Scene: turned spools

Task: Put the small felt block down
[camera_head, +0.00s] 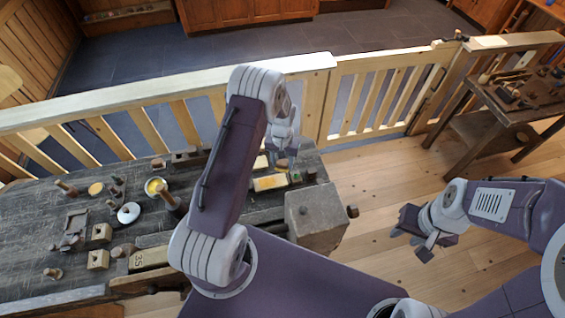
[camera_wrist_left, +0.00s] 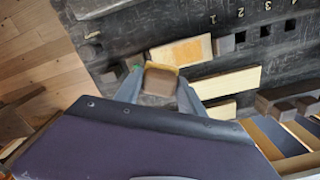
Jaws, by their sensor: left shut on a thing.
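My left gripper (camera_wrist_left: 158,88) is shut on a small brown block, the felt block (camera_wrist_left: 161,80), whose rounded top shows between the two grey fingers in the left wrist view. In the head view my left gripper (camera_head: 284,160) is over the right part of the dark workbench, partly behind my own arm. The block is small there (camera_head: 282,163). I cannot tell whether its underside touches the bench. My right gripper (camera_head: 424,240) hangs over the wooden floor at the right, away from the bench; its finger opening is unclear.
A pale wooden block with an orange patch (camera_wrist_left: 181,52) lies right beside the held block. The workbench (camera_head: 35,215) carries several pegs, small blocks, a yellow-filled bowl (camera_head: 155,186) and a white lidded item (camera_head: 129,212). A slatted wooden fence (camera_head: 365,105) runs behind it.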

